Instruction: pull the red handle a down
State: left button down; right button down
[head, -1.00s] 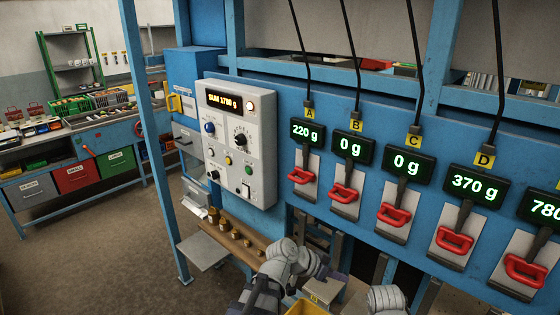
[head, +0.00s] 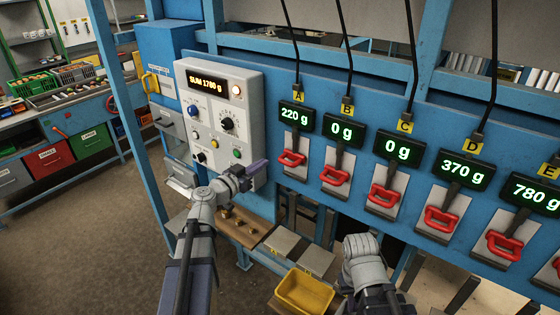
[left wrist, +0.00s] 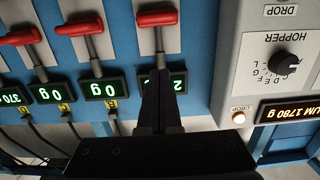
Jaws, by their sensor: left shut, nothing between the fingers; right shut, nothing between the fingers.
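Red handle A (head: 291,158) is a red loop on a dark lever against a light plate, under the 220 g display (head: 295,116) and yellow tag A (head: 298,91). The upside-down left wrist view also shows the handle (left wrist: 157,17). My left gripper (head: 257,167) is shut and empty, left of handle A and in front of the grey control box. In the left wrist view its fingers (left wrist: 157,82) cover part of handle A's display and lever; contact cannot be told. My right gripper (head: 358,248) is low at centre right, empty, its fingertips hidden.
Several similar red handles continue rightward, including handle B (head: 335,176) beside A. The grey control box (head: 229,90) reads SUM 1780 g. A yellow bin (head: 305,291) and a shelf with brass weights (head: 247,229) lie below. Open floor is at left.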

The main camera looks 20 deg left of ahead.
aim_at(280, 157)
pick_arm(q)
jog(key=w+d+f+b, duration=0.3)
jog(key=w+f+b, duration=0.1)
jog(key=w, duration=0.6)
jog(key=shift+d+f+b, duration=0.35)
jog(key=shift+f, duration=0.05)
